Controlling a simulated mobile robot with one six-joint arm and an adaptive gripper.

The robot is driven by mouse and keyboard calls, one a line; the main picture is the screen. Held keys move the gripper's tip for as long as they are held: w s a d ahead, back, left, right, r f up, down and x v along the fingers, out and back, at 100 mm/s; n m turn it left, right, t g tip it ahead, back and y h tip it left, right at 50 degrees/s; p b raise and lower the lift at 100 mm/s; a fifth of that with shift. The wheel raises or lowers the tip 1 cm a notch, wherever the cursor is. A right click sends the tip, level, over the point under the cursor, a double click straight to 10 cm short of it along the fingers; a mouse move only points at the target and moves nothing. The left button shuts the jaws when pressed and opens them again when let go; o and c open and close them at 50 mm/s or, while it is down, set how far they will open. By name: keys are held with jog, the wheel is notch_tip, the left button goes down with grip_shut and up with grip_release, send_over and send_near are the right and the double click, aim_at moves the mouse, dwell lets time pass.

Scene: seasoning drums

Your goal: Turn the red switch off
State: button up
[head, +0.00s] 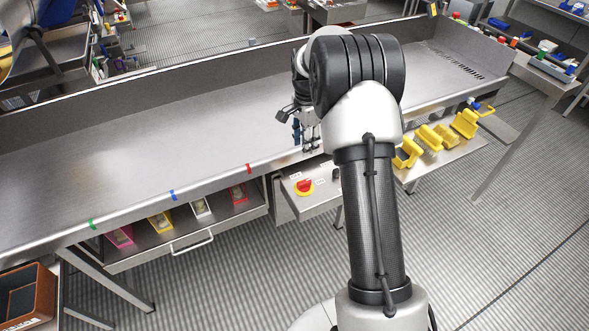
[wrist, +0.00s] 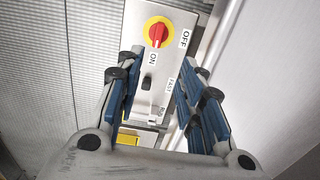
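The red switch (wrist: 156,34) is a round knob on a yellow disc on a grey control box (wrist: 170,84). In the head view, the red switch (head: 305,187) is on top of the box below the table's front edge. An OFF label (wrist: 185,38) is to its right in the wrist view and an ON label (wrist: 153,58) is just below it. The exact knob setting is hard to tell. My gripper (wrist: 161,62) is open and empty, its blue-padded fingers apart, with the switch beyond the fingertips. In the head view, my gripper (head: 311,146) is near the table edge, behind the switch.
A small black switch (wrist: 147,82) beside a FAST label (wrist: 170,85) is on the same box. The long metal table (head: 150,125) has a raised back edge. A drawer (head: 185,238) with several coloured boxes is left of the control box. Yellow holders (head: 431,138) stand on a shelf at right.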

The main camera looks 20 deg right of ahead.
aim_at(304, 182)
jog(key=f+b, duration=0.4)
jog(key=f, duration=1.3)
jog(key=shift+s, duration=0.2)
grip_shut()
